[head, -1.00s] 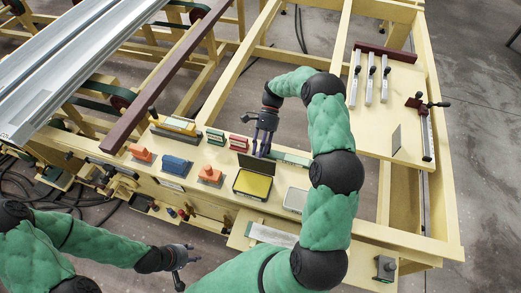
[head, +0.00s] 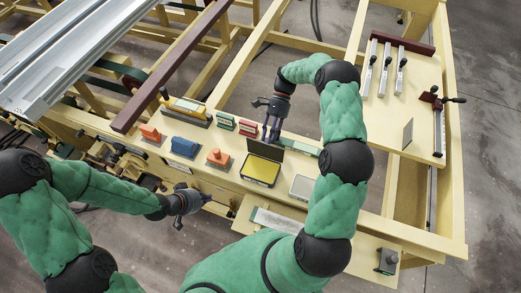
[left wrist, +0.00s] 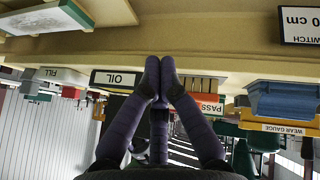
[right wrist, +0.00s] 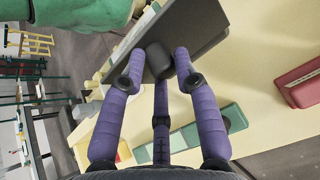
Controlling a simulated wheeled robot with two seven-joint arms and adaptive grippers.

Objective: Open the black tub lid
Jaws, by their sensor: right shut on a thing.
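The black tub (head: 257,184) sits on the bench in the head view, with yellow contents showing inside. Its dark lid (head: 265,150) stands raised, about upright, at the tub's back edge. My right gripper (head: 271,137) is behind the lid with its fingers at its upper edge. In the right wrist view the purple fingers close around a dark rounded part on the lid (right wrist: 190,35). My left gripper (head: 182,217) is low at the bench's front edge, away from the tub. In the left wrist view its fingertips (left wrist: 160,65) meet with nothing between them.
Orange blocks (head: 218,157) and a blue block (head: 185,146) stand left of the tub. A pale pad (head: 302,187) lies to its right. A green bar (head: 300,146) and red block (head: 249,127) are behind. Clamps (head: 438,125) stand far right.

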